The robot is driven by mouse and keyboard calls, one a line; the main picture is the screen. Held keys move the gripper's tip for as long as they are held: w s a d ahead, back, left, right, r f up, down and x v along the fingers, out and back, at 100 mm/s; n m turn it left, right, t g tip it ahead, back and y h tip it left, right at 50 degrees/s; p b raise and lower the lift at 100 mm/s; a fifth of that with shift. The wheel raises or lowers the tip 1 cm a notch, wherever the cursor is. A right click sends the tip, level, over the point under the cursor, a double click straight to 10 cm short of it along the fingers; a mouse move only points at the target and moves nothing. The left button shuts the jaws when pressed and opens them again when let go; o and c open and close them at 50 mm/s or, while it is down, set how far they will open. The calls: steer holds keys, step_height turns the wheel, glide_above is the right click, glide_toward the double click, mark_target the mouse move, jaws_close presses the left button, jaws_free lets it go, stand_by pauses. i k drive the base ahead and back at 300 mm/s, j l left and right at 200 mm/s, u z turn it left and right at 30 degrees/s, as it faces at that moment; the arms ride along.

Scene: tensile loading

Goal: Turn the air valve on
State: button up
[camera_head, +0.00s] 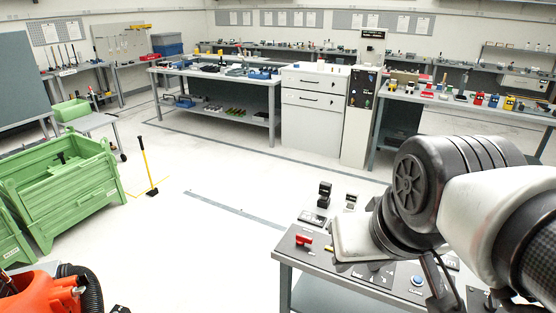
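A grey bench (291,258) stands at the lower right, partly covered by my arm. A small red part (303,240) sits on its left end; it may be the air valve's handle, but its position is too small to read. A blue round button (417,281) is on the bench top near the front edge. My arm reaches in from the right over the bench. Dark parts (441,286) below the arm may belong to my gripper; its fingertips cannot be made out, nor whether it touches anything.
Small black devices (324,195) stand at the bench's back. Green crates (68,187) are at the left, with a yellow-handled tool (147,165) upright nearby. An orange object (40,297) is at lower left. A white cabinet (312,112) and workbenches line the back.

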mark_target(301, 239)
steer(key=l+u, duration=0.5)
steer(key=l, duration=0.55)
steer(key=i+j+u, duration=0.25)
steer(key=i+j, duration=0.15)
steer(key=i, duration=0.25)
